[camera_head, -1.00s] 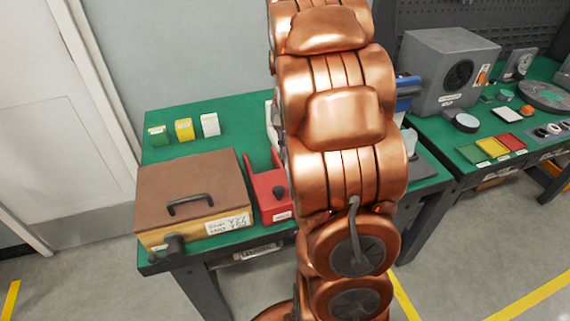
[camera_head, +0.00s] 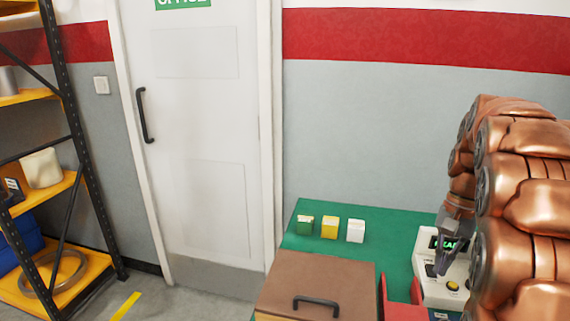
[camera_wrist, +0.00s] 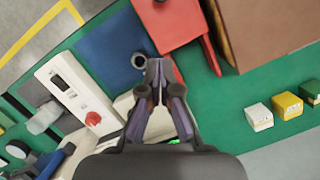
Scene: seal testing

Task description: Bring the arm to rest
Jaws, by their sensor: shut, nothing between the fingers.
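My copper-coloured arm fills the right edge of the head view, its links bent and raised over the green bench (camera_head: 405,215). My gripper (camera_head: 438,268) points down at the arm's far end, in front of a white device (camera_head: 455,283) with a small green-lit display. I cannot tell from this view whether it touches the device. In the wrist view my gripper (camera_wrist: 156,68) is shut and empty, its fingertips together.
A brown-lidded box (camera_head: 345,275) with a black handle stands at the bench's front. Green (camera_head: 305,225), yellow (camera_head: 330,228) and white (camera_head: 355,231) blocks stand behind it. A white door (camera_head: 195,130) and a shelf rack (camera_head: 75,165) are to the left.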

